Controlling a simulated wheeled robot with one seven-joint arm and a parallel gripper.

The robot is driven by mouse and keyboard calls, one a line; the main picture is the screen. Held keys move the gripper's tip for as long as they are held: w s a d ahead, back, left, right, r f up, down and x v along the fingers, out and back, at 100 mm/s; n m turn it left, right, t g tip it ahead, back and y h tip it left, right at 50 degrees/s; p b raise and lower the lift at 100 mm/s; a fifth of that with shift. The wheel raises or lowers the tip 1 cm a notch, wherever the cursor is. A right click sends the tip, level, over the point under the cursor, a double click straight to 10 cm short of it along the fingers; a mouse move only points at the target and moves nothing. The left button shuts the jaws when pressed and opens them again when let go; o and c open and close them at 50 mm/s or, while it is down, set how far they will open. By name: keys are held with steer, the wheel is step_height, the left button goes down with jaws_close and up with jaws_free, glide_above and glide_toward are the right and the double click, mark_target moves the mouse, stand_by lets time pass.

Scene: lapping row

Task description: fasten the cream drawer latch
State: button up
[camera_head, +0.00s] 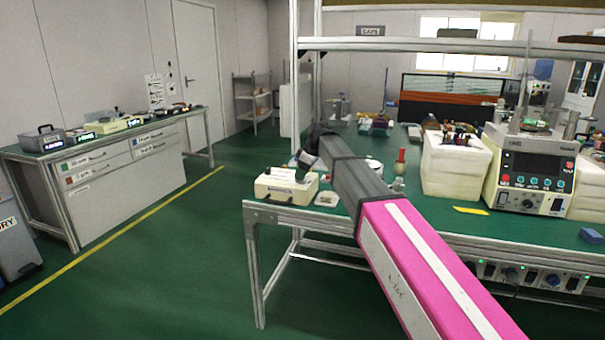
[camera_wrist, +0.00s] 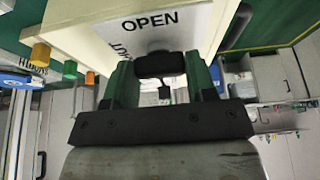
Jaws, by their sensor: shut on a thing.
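The cream latch box (camera_head: 286,187) stands at the near left corner of the green bench. It fills the upper part of the wrist view (camera_wrist: 90,22). Its white label plate (camera_wrist: 185,35) reads OPEN, with a second word turned sideways and partly hidden. My gripper (camera_wrist: 160,80) has its two green fingers closed on the black latch handle (camera_wrist: 160,65) in front of the plate. The fingers hide part of the handle, and I cannot tell its exact angle. In the head view my arm's dark end reaches down beside the box, and the fingers are hard to see.
The green bench (camera_head: 420,200) carries white foam blocks (camera_head: 455,165) and a control instrument (camera_head: 530,170) to the right. A red-topped bottle (camera_head: 400,162) stands just right of my arm. A second bench (camera_head: 100,143) stands at the left, across clear green floor.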

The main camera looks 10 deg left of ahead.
stand_by(0.3)
steer(key=o, duration=0.9)
steer(key=shift+o, duration=0.2)
steer(key=v, duration=1.1)
steer(key=shift+a, duration=0.1)
